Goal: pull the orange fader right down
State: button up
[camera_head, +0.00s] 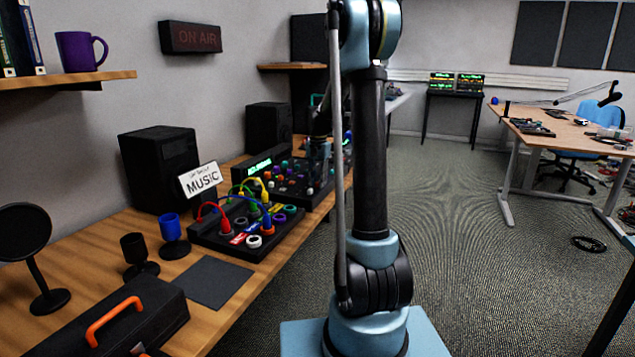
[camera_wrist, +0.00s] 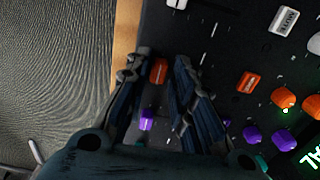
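An orange fader cap (camera_wrist: 158,71) stands on the dark mixer panel (camera_wrist: 222,45) near its edge in the wrist view. My gripper (camera_wrist: 162,58) is open, with one finger on each side of this cap. Thin gaps seem to show beside the cap; I cannot tell whether either finger touches it. A second orange cap (camera_wrist: 248,82) lies outside the fingers to the right. A purple cap (camera_wrist: 147,120) shows between the fingers, nearer the palm. In the head view the mixer (camera_head: 285,188) is partly hidden by my arm.
Orange knobs (camera_wrist: 285,98), purple knobs (camera_wrist: 252,134) and a white MUTE button (camera_wrist: 285,20) are on the panel to the right. A patch box with coloured cables (camera_head: 245,232) and a MUSIC sign (camera_head: 200,180) stand near the mixer on the wooden desk (camera_head: 85,250).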

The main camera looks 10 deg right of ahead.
dwell(0.3)
notch_tip(320, 180, up, 12)
dwell(0.6)
jog(key=shift+f, duration=0.1)
jog(key=s+d+f+n+t, duration=0.1)
jog(key=s+n, duration=0.1)
jog(key=s, duration=1)
jog(key=s+d+f+n, duration=0.1)
jog(key=s+f, duration=0.1)
jog(key=s, duration=1)
jog(key=s+f+n, duration=0.1)
jog(key=s+f, duration=0.5)
jog(key=s, duration=0.3)
jog(key=s+f+n+t, duration=0.1)
jog(key=s+f+n, duration=0.1)
jog(key=s+f, duration=0.5)
jog(key=shift+s+d+f, duration=0.25)
jog(key=shift+s+d, duration=0.2)
jog(key=shift+s, duration=0.4)
